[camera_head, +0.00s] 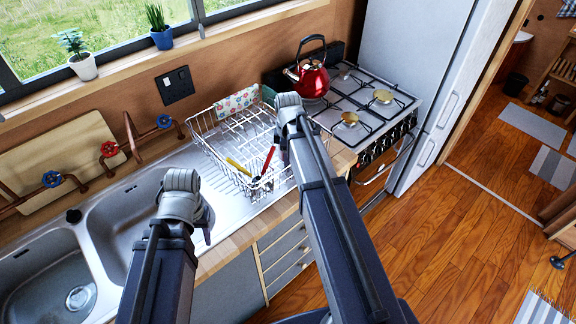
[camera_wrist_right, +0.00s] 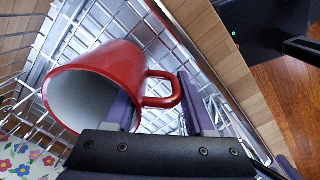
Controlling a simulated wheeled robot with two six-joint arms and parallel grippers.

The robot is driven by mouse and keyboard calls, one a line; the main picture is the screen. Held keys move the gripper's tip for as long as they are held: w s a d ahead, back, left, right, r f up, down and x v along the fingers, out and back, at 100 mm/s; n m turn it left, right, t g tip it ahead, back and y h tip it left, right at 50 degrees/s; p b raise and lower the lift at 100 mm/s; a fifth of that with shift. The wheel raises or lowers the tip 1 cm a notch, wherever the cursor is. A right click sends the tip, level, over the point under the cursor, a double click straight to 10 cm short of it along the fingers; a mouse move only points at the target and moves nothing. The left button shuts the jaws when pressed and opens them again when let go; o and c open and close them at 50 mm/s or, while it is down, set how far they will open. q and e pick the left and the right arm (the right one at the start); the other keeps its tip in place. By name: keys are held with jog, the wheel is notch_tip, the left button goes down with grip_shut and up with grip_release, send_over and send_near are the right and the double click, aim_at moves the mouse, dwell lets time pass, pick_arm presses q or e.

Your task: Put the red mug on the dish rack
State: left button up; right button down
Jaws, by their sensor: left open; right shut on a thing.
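The red mug (camera_wrist_right: 110,75) shows in the right wrist view, its grey-white inside facing the lower left. My left gripper (camera_head: 206,233) is open and empty, in front of the rack near the counter edge.
A stove (camera_head: 365,105) with a red kettle (camera_head: 308,78) stands to the right. The double sink (camera_head: 115,225) is at the left.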

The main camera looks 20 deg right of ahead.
pick_arm(q)
jog(key=shift+f, duration=0.55)
pick_arm(e)
jog(key=shift+f, duration=0.55)
pick_arm(q)
jog(key=shift+r, duration=0.15)
pick_arm(e)
jog(key=shift+r, duration=0.15)
jog(key=shift+c, duration=1.3)
grip_release()
pick_arm(q)
notch_tip(320, 180, up, 12)
jog(key=p, duration=1.2)
pick_arm(e)
notch_tip(320, 180, up, 12)
jog(key=shift+s+a, duration=0.1)
